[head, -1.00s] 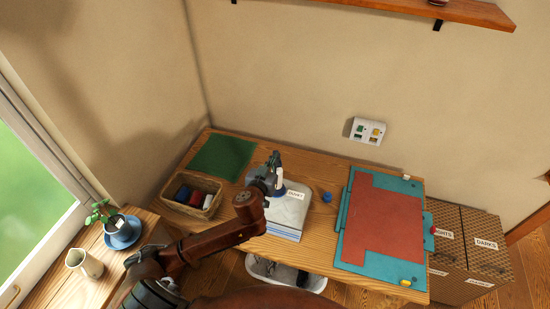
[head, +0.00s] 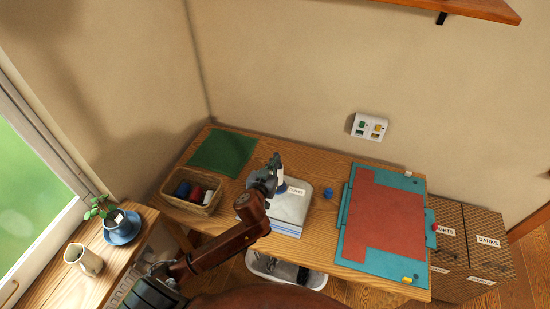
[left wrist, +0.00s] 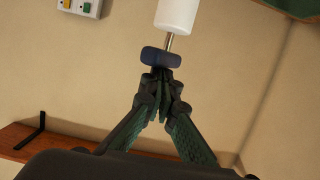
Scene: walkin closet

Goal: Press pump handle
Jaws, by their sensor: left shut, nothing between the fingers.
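The pump stands on the white bag labelled DUVET (head: 290,208) on the wooden table. In the left wrist view, which is upside down, I see its white cylinder (left wrist: 176,15), a bare metal rod (left wrist: 168,42) and a dark blue handle (left wrist: 161,58). In the head view my gripper and wrist hide most of the pump; part of the white cylinder (head: 281,176) shows. My left gripper (head: 275,162) is shut and empty, right above the handle. Its fingertips (left wrist: 163,74) meet the handle in the picture; firm contact cannot be told. My right gripper is out of view.
Left of the bag are a basket of rolled items (head: 209,206) and a green mat (head: 222,152). A small blue cap (head: 328,192) lies to the right, before a teal and red folding board (head: 385,220). A wall shelf (head: 470,8) is above.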

